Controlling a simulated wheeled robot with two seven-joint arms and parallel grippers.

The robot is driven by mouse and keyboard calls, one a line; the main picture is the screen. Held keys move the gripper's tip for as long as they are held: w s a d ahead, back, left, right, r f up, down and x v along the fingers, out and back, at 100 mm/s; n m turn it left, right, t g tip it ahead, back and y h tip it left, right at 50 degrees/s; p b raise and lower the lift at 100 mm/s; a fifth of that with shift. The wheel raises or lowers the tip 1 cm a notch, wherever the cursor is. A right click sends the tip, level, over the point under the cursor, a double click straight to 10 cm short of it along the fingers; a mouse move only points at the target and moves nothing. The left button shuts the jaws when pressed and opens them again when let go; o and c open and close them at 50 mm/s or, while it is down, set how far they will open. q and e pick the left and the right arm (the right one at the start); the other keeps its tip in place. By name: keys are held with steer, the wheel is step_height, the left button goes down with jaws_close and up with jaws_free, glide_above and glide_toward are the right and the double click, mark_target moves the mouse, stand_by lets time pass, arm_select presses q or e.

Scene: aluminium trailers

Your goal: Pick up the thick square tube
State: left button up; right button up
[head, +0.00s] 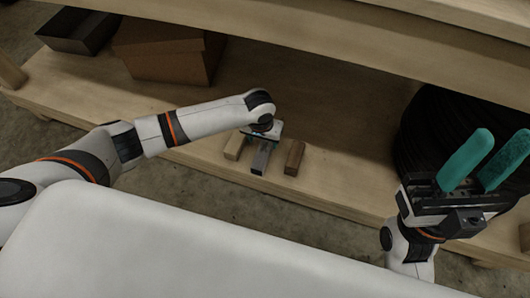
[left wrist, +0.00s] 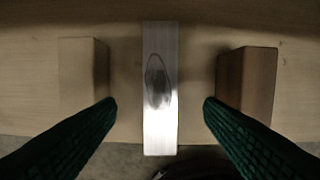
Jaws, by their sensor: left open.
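The thick square tube, a grey metal bar (head: 262,158), lies on the low wooden shelf between two wooden blocks. In the left wrist view the tube (left wrist: 160,120) is shiny, upright in the picture and centred between my fingers. My left gripper (head: 262,136) is above the tube in the head view, its fingers mostly hidden by the wrist. In the left wrist view the left gripper (left wrist: 160,108) is open, with a green finger on each side and clear gaps to the tube. My right gripper (head: 478,160) is raised at the right, open and empty, with its teal fingers apart.
A pale wooden block (head: 234,146) lies left of the tube and a darker brown block (head: 294,158) lies right of it. A cardboard box (head: 168,52) and a dark tray (head: 78,32) sit at the back left. A black coiled bundle (head: 440,130) stands at the right. An upper shelf (head: 360,48) overhangs.

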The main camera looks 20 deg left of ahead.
mark_target(264, 148)
arm_select(q)
steer(key=f+b, duration=0.1)
steer(key=f, duration=0.1)
steer(key=w+f+b, duration=0.1)
steer(key=f, duration=0.2)
steer(key=f+b, duration=0.1)
steer(key=f, duration=0.1)
steer(key=shift+w+f+b, duration=0.15)
steer(key=shift+f+b, duration=0.25)
steer(key=shift+c, duration=0.3)
steer(key=shift+r, duration=0.1)
steer(key=c, duration=1.1)
